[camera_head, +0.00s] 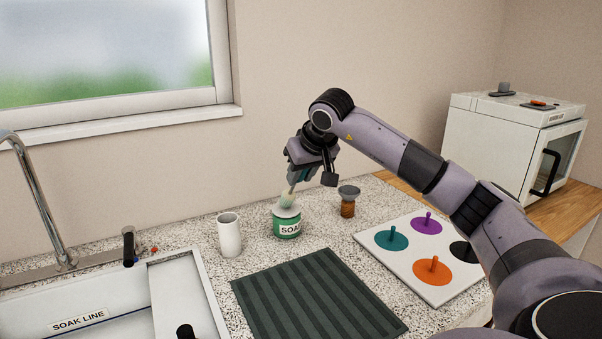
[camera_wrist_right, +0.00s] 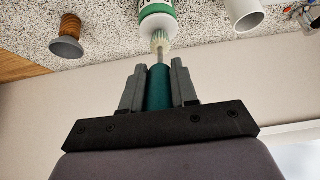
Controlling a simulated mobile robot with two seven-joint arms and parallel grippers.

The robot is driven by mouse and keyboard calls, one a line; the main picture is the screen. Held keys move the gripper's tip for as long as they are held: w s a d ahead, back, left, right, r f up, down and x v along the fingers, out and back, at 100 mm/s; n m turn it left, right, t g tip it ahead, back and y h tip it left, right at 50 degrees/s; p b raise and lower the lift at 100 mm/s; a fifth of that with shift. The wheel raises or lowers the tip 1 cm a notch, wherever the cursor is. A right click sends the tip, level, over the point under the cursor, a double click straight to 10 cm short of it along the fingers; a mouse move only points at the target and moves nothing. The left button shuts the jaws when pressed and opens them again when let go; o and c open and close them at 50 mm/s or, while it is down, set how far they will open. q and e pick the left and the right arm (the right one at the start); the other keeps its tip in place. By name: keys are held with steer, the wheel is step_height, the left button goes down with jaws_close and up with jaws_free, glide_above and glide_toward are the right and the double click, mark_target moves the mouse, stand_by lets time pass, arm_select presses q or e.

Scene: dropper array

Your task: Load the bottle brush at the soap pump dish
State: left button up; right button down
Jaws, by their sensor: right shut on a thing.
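My right gripper (camera_head: 301,178) is shut on the teal handle of the bottle brush (camera_wrist_right: 159,88), which sits between the two grey fingers in the right wrist view. In the right wrist view the bristles meet or overlap the white rim of the dish (camera_wrist_right: 158,24). I cannot tell how far they are in. My left gripper is not in view.
A white cup (camera_head: 229,235) stands left of the dish, and a brown-handled, grey-topped tool (camera_head: 348,203) stands right. A dark ribbed mat (camera_head: 315,298) lies in front. A white board (camera_head: 437,292) with coloured pegged discs is at right, the sink (camera_head: 100,300) at left.

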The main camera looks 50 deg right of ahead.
steer(key=shift+r+p, duration=1.3)
steer(key=shift+r, duration=2.15)
